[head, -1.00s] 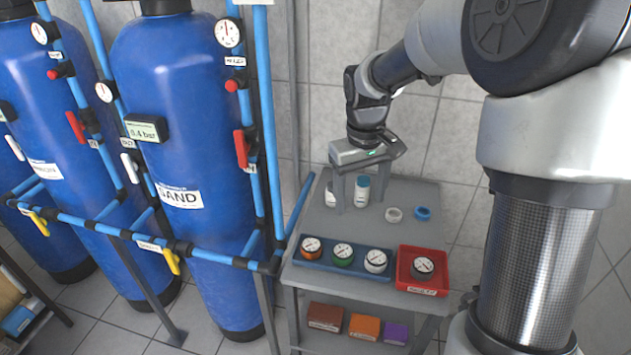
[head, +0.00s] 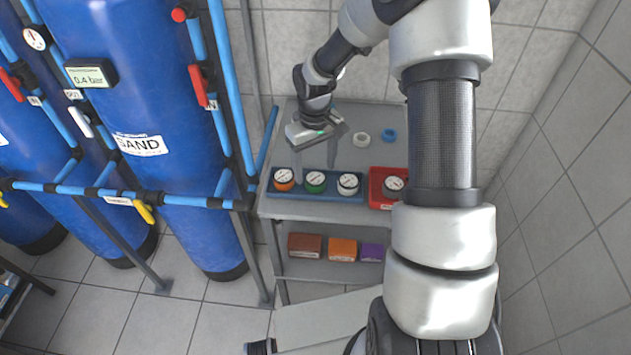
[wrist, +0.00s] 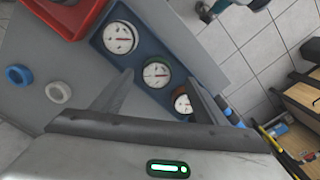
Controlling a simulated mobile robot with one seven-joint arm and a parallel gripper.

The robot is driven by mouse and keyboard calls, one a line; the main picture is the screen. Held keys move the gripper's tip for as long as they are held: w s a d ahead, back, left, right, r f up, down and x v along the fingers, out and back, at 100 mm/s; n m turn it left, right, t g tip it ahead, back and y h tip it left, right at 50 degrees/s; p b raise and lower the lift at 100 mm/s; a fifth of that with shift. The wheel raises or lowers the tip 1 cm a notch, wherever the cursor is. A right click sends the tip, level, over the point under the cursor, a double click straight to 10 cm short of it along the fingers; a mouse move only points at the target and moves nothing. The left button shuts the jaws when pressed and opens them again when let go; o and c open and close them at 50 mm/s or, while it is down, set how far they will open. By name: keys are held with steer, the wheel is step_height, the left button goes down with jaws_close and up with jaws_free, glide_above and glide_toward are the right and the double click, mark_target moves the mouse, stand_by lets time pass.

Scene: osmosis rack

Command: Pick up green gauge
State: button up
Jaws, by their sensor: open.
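The green gauge (head: 316,182) has a white dial and stands in the middle of the blue tray (head: 333,196), between the orange gauge (head: 284,180) and the white gauge (head: 348,184). My gripper (head: 314,166) is open and empty, its fingers pointing down just behind the green gauge in the head view. In the wrist view the green gauge (wrist: 156,72) shows between the two fingertips (wrist: 160,76), with the fingers apart from it. The exact height of the fingertips over the gauge cannot be told.
A red tray (head: 376,200) with a dark gauge (head: 393,184) sits right of the blue tray. A white ring (head: 361,138) and a blue ring (head: 388,135) lie behind on the grey table. Blue tanks and pipes (head: 232,130) stand at left. Coloured boxes (head: 342,249) sit on the lower shelf.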

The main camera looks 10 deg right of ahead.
mark_target(316, 177)
steer(key=shift+w+d+f, duration=0.1)
steer(key=shift+w+f, duration=0.1)
steer(key=shift+f, duration=1.15)
steer(key=shift+w+d+f, duration=0.1)
steer(key=shift+w+f, duration=0.05)
steer(key=shift+f, duration=1.2)
steer(key=c, duration=1.1)
